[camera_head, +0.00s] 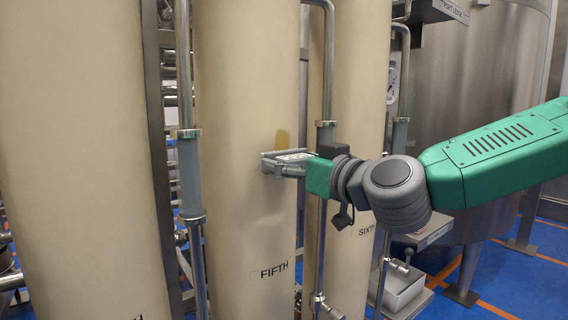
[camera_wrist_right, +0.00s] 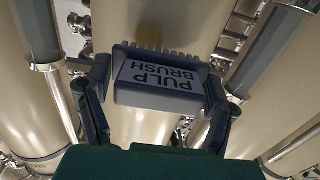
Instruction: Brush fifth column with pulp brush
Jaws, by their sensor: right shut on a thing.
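The fifth column (camera_head: 240,210) is a tall tan cylinder marked FIFTH near its lower part, in the middle left of the head view. A brownish patch (camera_head: 284,139) shows on its right side. My right gripper (camera_head: 284,164) is shut on the pulp brush (camera_wrist_right: 160,78), a grey block labelled PULP BRUSH with toothed bristles. The gripper's two fingers hold the brush from both sides in the wrist view. The brush is at the column's face, just below the patch; I cannot tell if the bristles touch. My left gripper is out of view.
The sixth column (camera_head: 350,190) stands just right, behind my right wrist. Another tan column (camera_head: 75,170) stands at left. Vertical steel pipes (camera_head: 190,160) run between columns. A large steel tank (camera_head: 470,90) fills the right back. A pale box (camera_head: 402,290) sits low right.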

